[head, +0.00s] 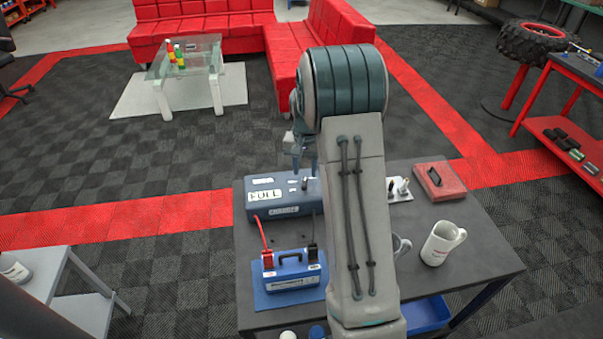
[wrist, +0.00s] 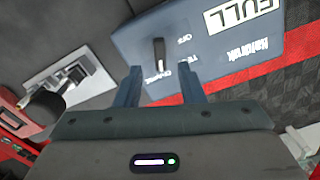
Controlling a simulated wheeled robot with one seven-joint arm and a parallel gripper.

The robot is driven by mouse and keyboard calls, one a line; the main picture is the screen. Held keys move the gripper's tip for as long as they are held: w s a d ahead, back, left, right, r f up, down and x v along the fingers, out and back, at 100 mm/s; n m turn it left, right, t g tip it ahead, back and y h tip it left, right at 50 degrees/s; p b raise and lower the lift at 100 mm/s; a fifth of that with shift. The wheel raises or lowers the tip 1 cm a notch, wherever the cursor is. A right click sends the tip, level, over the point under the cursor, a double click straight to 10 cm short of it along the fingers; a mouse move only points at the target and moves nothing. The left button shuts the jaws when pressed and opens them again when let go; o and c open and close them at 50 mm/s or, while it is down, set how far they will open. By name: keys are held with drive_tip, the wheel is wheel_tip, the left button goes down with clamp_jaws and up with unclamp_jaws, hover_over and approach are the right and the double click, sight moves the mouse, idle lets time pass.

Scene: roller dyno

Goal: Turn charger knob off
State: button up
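The charger (head: 262,217) is a blue-grey box with a FULL display on the workbench, left of my arm. It fills the upper part of the wrist view (wrist: 135,40). Its black knob (wrist: 160,52) stands up from the panel beside OFF and CHARGE lettering and lies roughly vertical in the wrist view. I cannot tell for sure which mark it points at. My gripper (wrist: 160,80) is open, with the knob framed between and just beyond its fingertips, apparently not touching. In the head view my gripper (head: 303,158) hangs over the charger's back right part.
A blue battery (head: 292,283) with red and black clamps stands before the charger. A white mug (head: 440,245), a grey mug (head: 401,246), a red box (head: 440,180) and a switch plate (head: 399,192) share the workbench (head: 490,255). Its right front is clear.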

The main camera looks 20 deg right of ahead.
sight(304, 181)
drive_tip(key=shift+f, duration=2.15)
clamp_jaws()
drive_tip(key=shift+a, duration=0.15)
